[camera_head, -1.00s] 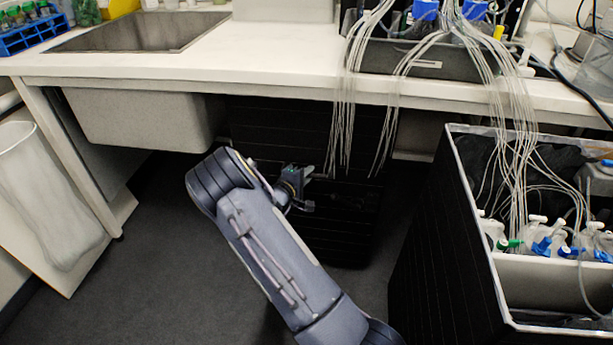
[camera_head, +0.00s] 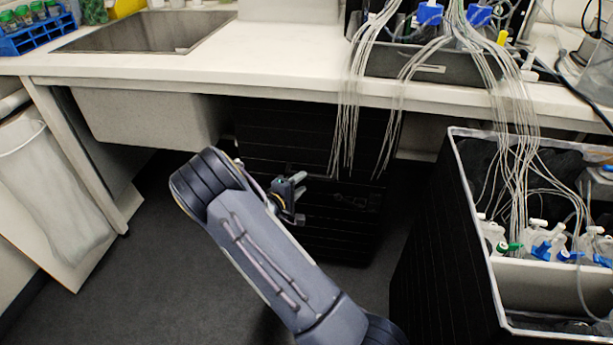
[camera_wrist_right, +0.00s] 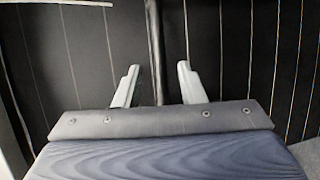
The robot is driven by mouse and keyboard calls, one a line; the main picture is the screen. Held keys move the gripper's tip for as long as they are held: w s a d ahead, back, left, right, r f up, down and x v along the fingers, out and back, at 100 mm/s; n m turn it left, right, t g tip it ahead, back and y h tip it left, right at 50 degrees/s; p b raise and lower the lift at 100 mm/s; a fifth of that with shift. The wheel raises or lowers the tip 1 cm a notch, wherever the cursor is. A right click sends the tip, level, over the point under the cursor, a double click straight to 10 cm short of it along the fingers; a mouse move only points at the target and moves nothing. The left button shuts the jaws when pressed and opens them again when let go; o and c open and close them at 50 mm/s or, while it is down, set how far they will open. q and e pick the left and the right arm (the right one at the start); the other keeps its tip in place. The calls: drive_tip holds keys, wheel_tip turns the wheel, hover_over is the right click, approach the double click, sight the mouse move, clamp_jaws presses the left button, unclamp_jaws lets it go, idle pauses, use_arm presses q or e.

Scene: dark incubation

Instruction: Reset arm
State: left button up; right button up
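My right gripper (camera_head: 299,198) is in the middle of the head view, at the end of my right arm, below the bench edge and in front of a black cabinet. In the right wrist view its two pale fingers (camera_wrist_right: 155,84) stand apart with nothing between them. Behind them is a dark surface with thin light lines. My left gripper is in neither view.
The white bench (camera_head: 290,65) holds a sink (camera_head: 150,32) at left and a box (camera_head: 430,66) with hanging tubes at right. The black cabinet (camera_head: 270,135) stands under it. A black bin (camera_head: 440,230) with bottles stands at right, and a white waste bag (camera_head: 50,190) hangs at left.

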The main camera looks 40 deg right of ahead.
drive_tip(key=shift+s+a, duration=0.15)
drive_tip(key=shift+a, duration=0.45)
